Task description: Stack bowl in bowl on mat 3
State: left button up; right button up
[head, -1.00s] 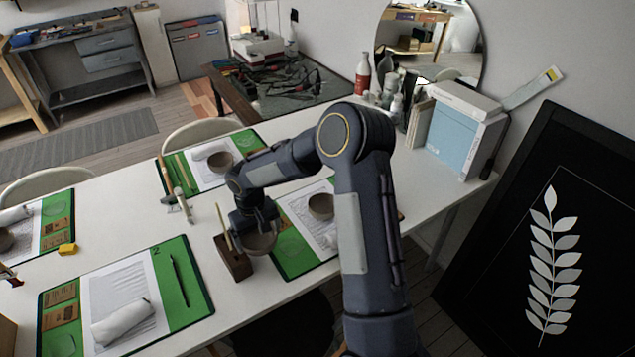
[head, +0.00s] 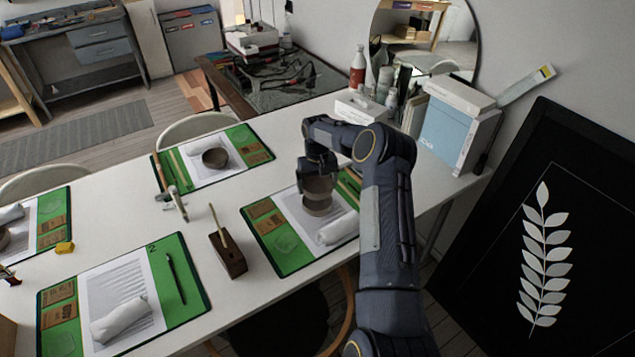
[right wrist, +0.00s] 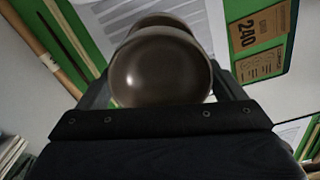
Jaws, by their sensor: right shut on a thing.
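My right gripper (head: 319,166) is shut on a grey-brown bowl (head: 319,186) and holds it over the mat at the right of the table (head: 285,258). The held bowl fills the middle of the right wrist view (right wrist: 160,72). A second similar bowl (head: 317,208) is on this mat, just below the held one. Its rim shows behind the held bowl in the right wrist view (right wrist: 160,20). I cannot tell whether the two bowls touch. I cannot read a number on this mat. My left gripper is not in view.
A rolled white cloth (head: 337,228) lies on the same mat, near the bowls. A wooden block with a stick (head: 228,255) stands left of it. The far mat (head: 245,143) holds another bowl (head: 215,158). The mat marked 2 (head: 180,280) holds a cloth and a pen.

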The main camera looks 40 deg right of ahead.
jog(key=shift+f+b, duration=0.4)
jog(key=shift+f, duration=0.95)
jog(key=shift+f+b, duration=0.5)
jog(key=shift+b, duration=0.1)
jog(key=o, duration=0.8)
jog(key=shift+o, duration=0.2)
notch_tip(320, 180, up, 7)
jog(key=shift+f+b, duration=0.2)
jog(key=shift+b, duration=0.5)
jog(key=shift+r, duration=0.65)
jog(key=shift+a, duration=0.1)
